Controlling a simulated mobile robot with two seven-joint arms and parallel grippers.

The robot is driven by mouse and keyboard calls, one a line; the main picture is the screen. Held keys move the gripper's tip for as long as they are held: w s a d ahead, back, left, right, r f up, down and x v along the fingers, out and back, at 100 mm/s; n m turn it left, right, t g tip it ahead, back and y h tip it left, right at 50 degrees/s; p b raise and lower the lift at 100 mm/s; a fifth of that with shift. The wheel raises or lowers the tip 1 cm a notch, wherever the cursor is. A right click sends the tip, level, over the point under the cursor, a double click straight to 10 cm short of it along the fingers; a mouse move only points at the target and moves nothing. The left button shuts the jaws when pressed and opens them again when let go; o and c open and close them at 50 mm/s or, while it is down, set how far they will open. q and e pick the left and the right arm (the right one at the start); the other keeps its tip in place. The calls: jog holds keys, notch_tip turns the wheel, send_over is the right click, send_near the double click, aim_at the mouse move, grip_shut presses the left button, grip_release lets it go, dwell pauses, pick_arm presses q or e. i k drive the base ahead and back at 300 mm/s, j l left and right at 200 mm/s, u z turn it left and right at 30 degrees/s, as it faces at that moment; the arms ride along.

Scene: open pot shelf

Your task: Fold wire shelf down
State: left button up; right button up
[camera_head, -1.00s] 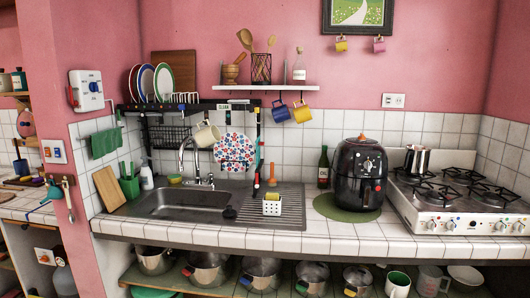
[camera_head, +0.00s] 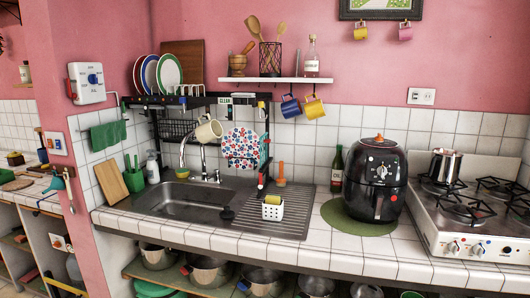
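A black dish rack (camera_head: 190,100) spans the wall above the sink in the head view. A black wire panel or basket (camera_head: 177,132) is below its left part, behind the faucet. This may be the wire shelf, but I cannot be certain. A cream mug (camera_head: 209,131) hangs in front of the rack's middle and partly covers the wire part's right side. Plates (camera_head: 168,73) stand upright on top of the rack. Neither of my grippers is in view.
The sink (camera_head: 185,200) lies below the rack. A patterned cloth (camera_head: 243,146) hangs at right. A white caddy (camera_head: 272,208) stands on the drainboard. A black air fryer (camera_head: 375,178) and stove (camera_head: 470,215) are further right. Several pots (camera_head: 210,270) sit under the counter.

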aim_at(267, 140)
jog(key=i+j, duration=0.25)
jog(key=j, duration=0.15)
jog(key=i+j, duration=0.25)
jog(key=j, duration=0.2)
jog(key=i+j, duration=0.3)
jog(key=j+u, duration=0.05)
jog(key=j, duration=0.1)
